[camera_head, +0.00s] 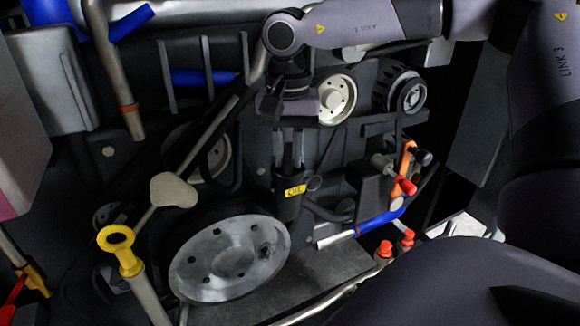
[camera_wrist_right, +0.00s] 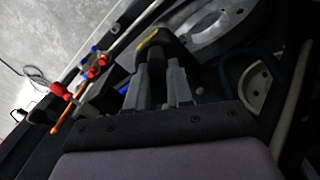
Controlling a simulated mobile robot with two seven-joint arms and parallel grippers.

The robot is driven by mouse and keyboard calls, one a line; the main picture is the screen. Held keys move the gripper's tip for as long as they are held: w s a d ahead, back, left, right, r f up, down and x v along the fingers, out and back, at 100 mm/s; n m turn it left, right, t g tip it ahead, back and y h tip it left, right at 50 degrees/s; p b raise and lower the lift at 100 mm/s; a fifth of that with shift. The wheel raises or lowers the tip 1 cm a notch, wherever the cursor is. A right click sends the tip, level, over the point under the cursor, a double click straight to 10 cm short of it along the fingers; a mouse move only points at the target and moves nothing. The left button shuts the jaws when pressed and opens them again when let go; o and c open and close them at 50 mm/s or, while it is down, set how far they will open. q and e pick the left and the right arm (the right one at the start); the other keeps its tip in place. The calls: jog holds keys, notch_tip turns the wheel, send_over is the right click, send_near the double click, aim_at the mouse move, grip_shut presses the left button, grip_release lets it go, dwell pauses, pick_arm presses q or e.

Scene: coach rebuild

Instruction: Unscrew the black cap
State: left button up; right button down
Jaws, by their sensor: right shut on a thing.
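The black cap (camera_head: 289,208) with a yellow label is in the middle of the head view, just above and right of a large grey pulley wheel. My right gripper (camera_head: 288,163) comes down from above, and its two fingers are shut on the top of the cap. In the right wrist view, the two grey fingers (camera_wrist_right: 166,86) close on the black cap (camera_wrist_right: 158,45), whose yellow mark shows near its top. Whether the cap is still seated on a neck below is hidden. My left gripper is not in view.
The large grey pulley (camera_head: 215,262) lies close below left. A cream pulley (camera_head: 335,100) and a black ribbed pulley (camera_head: 406,92) are at upper right. A blue-sleeved pipe (camera_head: 375,222) and red-tipped fittings (camera_head: 405,186) stand to the right. A yellow dipstick handle (camera_head: 117,240) is at lower left.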

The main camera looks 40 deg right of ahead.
jog(key=n, duration=0.4)
jog(key=shift+n, duration=1)
jog(key=n, duration=0.3)
jog(key=c, duration=0.5)
grip_release()
